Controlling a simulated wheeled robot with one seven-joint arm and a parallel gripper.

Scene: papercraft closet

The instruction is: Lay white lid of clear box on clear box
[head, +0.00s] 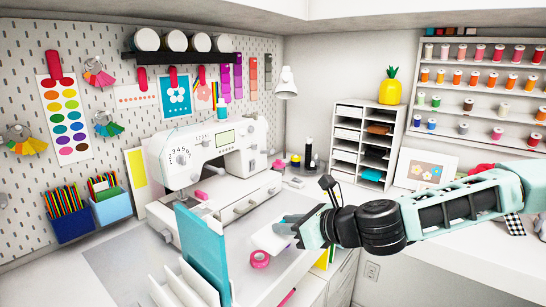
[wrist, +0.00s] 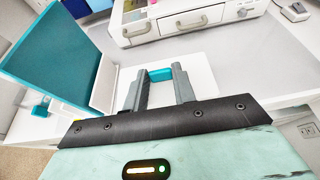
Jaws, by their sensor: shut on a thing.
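My gripper (head: 290,228) is over the white desk in front of the sewing machine. In the wrist view, its fingers (wrist: 160,73) are closed about a small teal piece that looks like the handle of a flat white panel, which I take for the white lid (wrist: 201,72). In the head view, the white lid (head: 266,239) shows partly beside and below the fingers. Whether it touches the desk is hard to tell. I cannot make out the clear box in either view; it may be hidden by the lid or my arm.
The white sewing machine (head: 205,155) stands behind. A teal panel (head: 203,255) stands upright at the front left; it shows large in the wrist view (wrist: 52,65). A pink tape roll (head: 260,259) lies near the lid. A shelf unit (head: 362,145) is at the back right.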

